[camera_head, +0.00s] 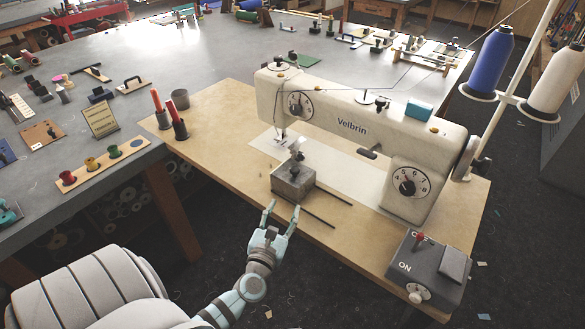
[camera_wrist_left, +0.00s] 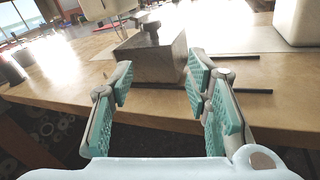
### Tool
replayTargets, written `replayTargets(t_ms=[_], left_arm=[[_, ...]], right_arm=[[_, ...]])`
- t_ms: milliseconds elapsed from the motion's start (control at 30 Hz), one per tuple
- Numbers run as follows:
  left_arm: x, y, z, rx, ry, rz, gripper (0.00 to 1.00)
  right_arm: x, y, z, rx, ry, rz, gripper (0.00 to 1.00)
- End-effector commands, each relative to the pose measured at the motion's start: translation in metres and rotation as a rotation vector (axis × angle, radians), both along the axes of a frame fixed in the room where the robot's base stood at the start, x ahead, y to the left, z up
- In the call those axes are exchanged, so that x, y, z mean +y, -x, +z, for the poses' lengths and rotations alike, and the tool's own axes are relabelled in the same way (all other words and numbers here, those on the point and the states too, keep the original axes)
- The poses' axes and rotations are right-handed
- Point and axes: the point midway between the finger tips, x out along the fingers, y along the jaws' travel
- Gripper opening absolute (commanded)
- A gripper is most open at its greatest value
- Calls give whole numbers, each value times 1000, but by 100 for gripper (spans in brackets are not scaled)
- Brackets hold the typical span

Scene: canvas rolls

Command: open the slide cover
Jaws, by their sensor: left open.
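The slide cover looks to be the grey metal box-shaped block (camera_head: 293,184) with a knob on top, at the front of the sewing machine (camera_head: 345,130) under its needle end. Two thin dark rails (camera_head: 320,217) run to the right from it along the wooden table. In the left wrist view the block (camera_wrist_left: 150,62) stands just beyond my fingers, its knob (camera_wrist_left: 150,28) on top. My left gripper (camera_head: 282,210) is open and empty, in front of the block at the table's front edge; its fingers (camera_wrist_left: 160,78) point at the block without visibly holding it. My right gripper is not in view.
A grey control box (camera_head: 430,270) marked ON, with a red lever, sits at the table's right front. Thread spools (camera_head: 490,62) rise at the right. The wooden top (camera_head: 230,125) left of the block is clear.

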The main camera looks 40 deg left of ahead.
Motion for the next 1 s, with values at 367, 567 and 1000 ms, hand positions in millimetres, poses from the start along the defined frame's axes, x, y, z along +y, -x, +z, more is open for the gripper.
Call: replayTargets(t_ms=[367, 567, 1000], left_arm=[[32, -59, 23, -118, 183, 40, 44], [49, -100, 20, -116, 181, 38, 44], [64, -135, 21, -112, 181, 37, 44]], right_arm=[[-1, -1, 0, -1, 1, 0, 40], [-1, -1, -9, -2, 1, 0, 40], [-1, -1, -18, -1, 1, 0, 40]])
